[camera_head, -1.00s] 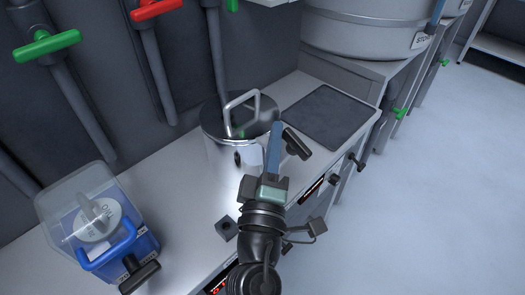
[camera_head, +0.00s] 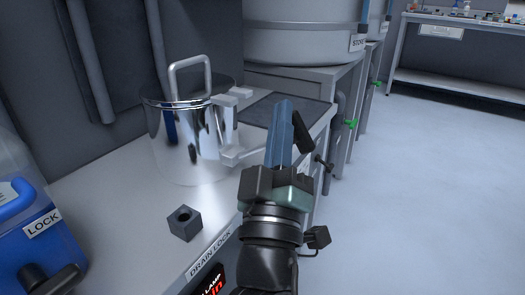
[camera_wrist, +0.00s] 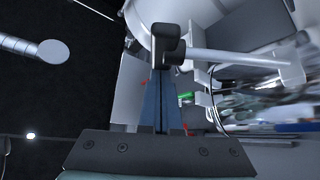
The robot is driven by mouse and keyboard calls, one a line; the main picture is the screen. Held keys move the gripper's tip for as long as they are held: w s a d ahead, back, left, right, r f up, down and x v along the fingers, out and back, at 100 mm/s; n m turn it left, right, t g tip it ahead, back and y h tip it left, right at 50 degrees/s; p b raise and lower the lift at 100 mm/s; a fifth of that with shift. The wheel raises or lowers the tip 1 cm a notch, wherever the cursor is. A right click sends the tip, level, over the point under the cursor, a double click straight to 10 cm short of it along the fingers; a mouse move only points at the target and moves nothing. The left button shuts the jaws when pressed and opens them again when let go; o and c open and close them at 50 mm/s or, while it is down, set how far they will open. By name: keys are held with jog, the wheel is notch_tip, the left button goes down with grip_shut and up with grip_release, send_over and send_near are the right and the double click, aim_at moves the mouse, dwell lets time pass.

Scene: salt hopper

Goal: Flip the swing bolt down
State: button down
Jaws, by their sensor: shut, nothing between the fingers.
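The swing bolt is a pale rod (camera_head: 252,154) that sticks out sideways from the lower grey bracket (camera_head: 231,155) on the shiny metal pot (camera_head: 180,130). Its black cross handle (camera_head: 302,131) is at the outer end. A second grey bracket (camera_head: 232,96) sits above, at the lid's edge. My gripper (camera_head: 286,104) has its blue fingers shut and empty, and they hide part of the rod. In the wrist view, the fingertips (camera_wrist: 162,74) are close below the black handle (camera_wrist: 168,42), with the rod (camera_wrist: 230,57) running right. I cannot tell whether they touch.
A dark block with a hole (camera_head: 185,223) sits on the counter in front of the pot. A blue box labelled LOCK (camera_head: 45,240) stands at left. A dark mat (camera_head: 262,108) lies behind the pot. A large white vessel (camera_head: 300,30) stands farther back. Open floor lies right.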

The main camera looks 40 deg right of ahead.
aim_at(301, 138)
jog(key=s+f+m+h+b, duration=0.1)
jog(key=b, duration=0.2)
jog(key=s+d+f+m+g+h+b, duration=0.1)
jog(key=f+m+b, duration=0.1)
jog(key=b, duration=0.1)
jog(key=shift+s+f+b, duration=0.1)
jog(key=shift+b, duration=0.2)
jog(key=shift+g, duration=0.3)
jog(key=shift+s+f, duration=0.1)
jog(key=shift+f, duration=0.1)
